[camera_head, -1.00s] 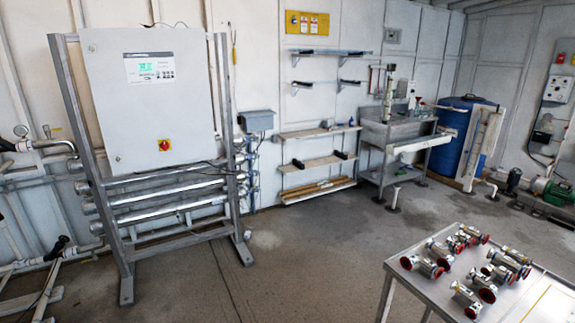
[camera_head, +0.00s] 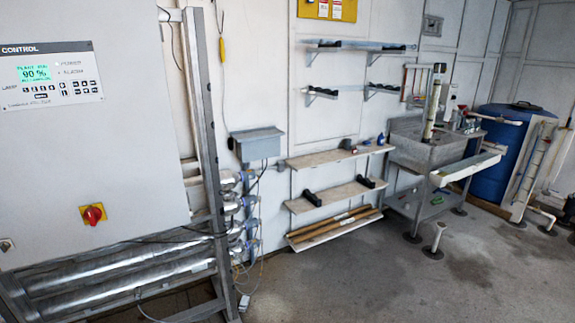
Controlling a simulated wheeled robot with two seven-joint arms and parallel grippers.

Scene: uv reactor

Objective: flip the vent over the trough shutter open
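A metal sink stand (camera_head: 420,150) stands against the back wall, right of centre. A long pale trough (camera_head: 466,168) sticks out from its front toward the right. An upright clear pipe (camera_head: 432,102) rises from the stand's basin. I cannot make out a vent or its shutter over the trough at this distance. Neither of my grippers is in view.
A large grey control cabinet (camera_head: 90,150) on a metal frame fills the left, with a red switch (camera_head: 93,214). Wall shelves (camera_head: 335,159) hang left of the stand. A blue tank (camera_head: 500,150) stands to its right. The floor (camera_head: 400,285) in front is open.

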